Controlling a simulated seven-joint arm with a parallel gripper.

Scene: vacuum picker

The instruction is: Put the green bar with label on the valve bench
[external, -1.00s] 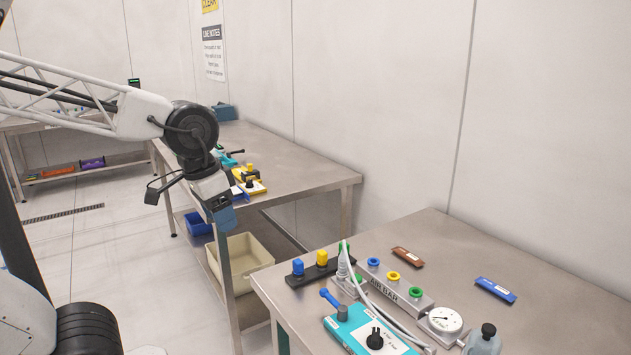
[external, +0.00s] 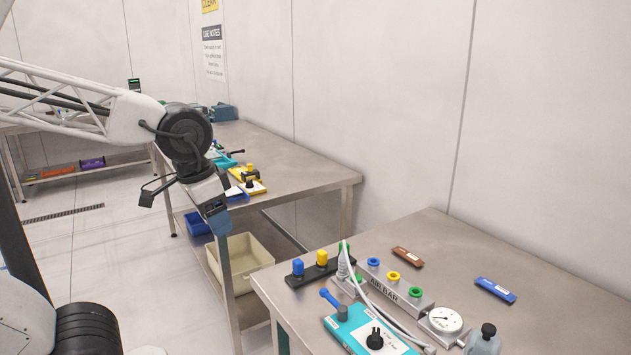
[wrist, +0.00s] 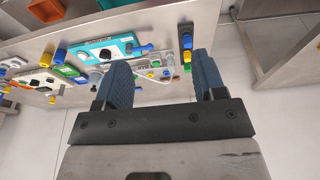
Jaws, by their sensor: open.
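I cannot make out a green bar with a label for certain; a small green item (external: 32,177) on the far left low shelf is too small to tell. My gripper (external: 218,224) is open and empty, pointing down in the air beside the middle bench (external: 300,172). In the wrist view my gripper (wrist: 162,75) shows its two blue fingers apart with nothing between them. The near right bench (external: 560,268) carries a brown labelled bar (external: 407,257) and a blue labelled bar (external: 495,290). I cannot tell which bench is the valve bench.
The near bench also holds an air bar manifold (external: 397,292), a gauge (external: 445,320) and a teal box (external: 345,325). Yellow and blue valve parts (external: 248,180) sit on the middle bench. A beige bin (external: 250,252) is beneath it. Open floor lies to the left.

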